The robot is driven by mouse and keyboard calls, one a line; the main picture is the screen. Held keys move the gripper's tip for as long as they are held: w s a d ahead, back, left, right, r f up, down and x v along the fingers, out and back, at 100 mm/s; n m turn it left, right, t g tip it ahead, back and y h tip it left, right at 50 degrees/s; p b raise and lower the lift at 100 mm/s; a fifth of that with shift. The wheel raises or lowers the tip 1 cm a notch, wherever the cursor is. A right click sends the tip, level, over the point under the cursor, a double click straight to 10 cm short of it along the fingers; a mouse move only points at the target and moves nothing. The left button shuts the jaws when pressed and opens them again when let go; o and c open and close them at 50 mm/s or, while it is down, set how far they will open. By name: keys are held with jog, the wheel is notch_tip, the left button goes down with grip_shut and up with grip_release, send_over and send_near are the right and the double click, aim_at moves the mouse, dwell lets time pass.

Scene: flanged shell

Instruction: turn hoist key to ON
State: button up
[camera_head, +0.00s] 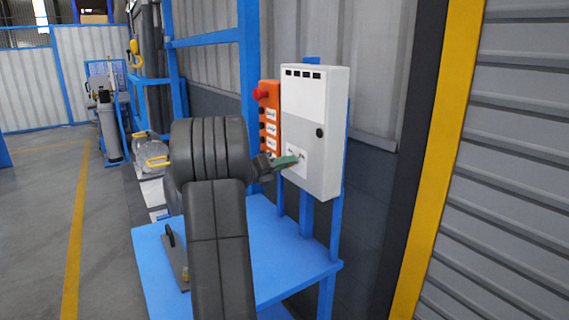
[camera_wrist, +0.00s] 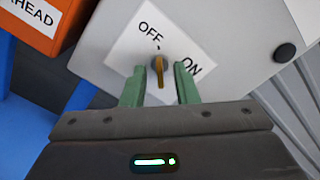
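The hoist key (camera_wrist: 160,72) is a small brass-coloured bar on a white label plate (camera_wrist: 115,45) marked OFF and ON. In the wrist view its long axis runs up and down, roughly in line with OFF above it; ON lies to its right. My gripper (camera_wrist: 160,80) has its two green fingers on either side of the key, with a visible gap on each side. It is open and holds nothing. In the head view my gripper (camera_head: 286,162) is at the lower part of the grey control box (camera_head: 316,105), hiding the key there.
An orange button box (camera_head: 269,125) with a red emergency knob (camera_head: 260,94) is mounted just left of the grey box. A blue table (camera_head: 290,262) stands below. A round black knob (camera_head: 320,132) is on the box's right side. Open floor lies to the left.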

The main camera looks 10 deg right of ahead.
grip_shut()
dwell(0.4)
jog(key=shift+f+m+b, duration=0.1)
jog(key=shift+m+b, duration=7.1)
jog(key=shift+m, duration=1.6)
